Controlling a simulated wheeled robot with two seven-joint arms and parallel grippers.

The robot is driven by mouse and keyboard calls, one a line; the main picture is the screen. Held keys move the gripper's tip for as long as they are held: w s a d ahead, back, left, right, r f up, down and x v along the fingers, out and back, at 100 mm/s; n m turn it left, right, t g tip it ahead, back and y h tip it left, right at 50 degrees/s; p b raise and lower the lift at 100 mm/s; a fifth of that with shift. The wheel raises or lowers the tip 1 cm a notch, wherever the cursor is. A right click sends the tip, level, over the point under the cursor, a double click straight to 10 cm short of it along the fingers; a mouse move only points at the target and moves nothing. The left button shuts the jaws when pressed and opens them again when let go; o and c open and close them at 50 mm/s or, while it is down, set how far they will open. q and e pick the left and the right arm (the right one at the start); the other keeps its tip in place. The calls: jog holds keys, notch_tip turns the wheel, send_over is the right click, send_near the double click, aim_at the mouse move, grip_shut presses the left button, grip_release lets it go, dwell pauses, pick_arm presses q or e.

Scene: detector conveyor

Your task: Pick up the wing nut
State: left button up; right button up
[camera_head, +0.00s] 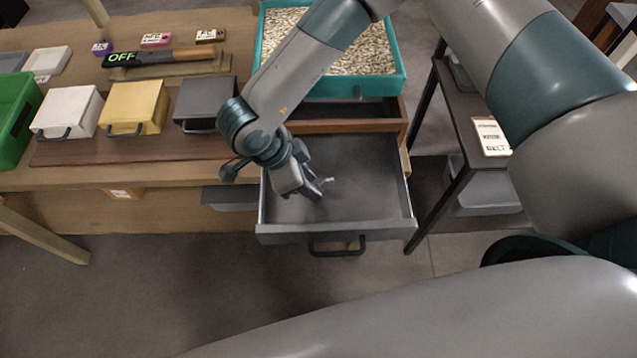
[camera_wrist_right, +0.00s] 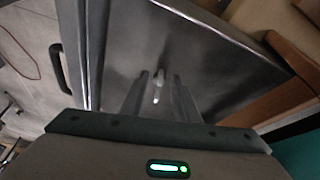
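The wing nut (camera_head: 327,181) is a small pale metal piece in the open grey drawer (camera_head: 370,205), right beside my right gripper's fingertips. In the right wrist view the wing nut (camera_wrist_right: 158,78) shows between the two fingers, near the tips, with a gap on each side. My right gripper (camera_head: 315,189) reaches down into the drawer and is open. Its fingers (camera_wrist_right: 158,88) also show in the wrist view, apart from each other. I cannot tell how far the tips are above the drawer floor. My left gripper is not in view.
A teal tray of pale pellets (camera_head: 395,85) sits above and behind the drawer. White (camera_head: 68,105), yellow (camera_head: 133,102) and dark grey (camera_head: 203,98) boxes stand on the bench to the left. A dark side table (camera_head: 462,120) stands to the right. The drawer's walls surround the gripper.

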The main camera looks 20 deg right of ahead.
grip_shut()
jog(key=shift+r, duration=0.1)
dwell(0.3)
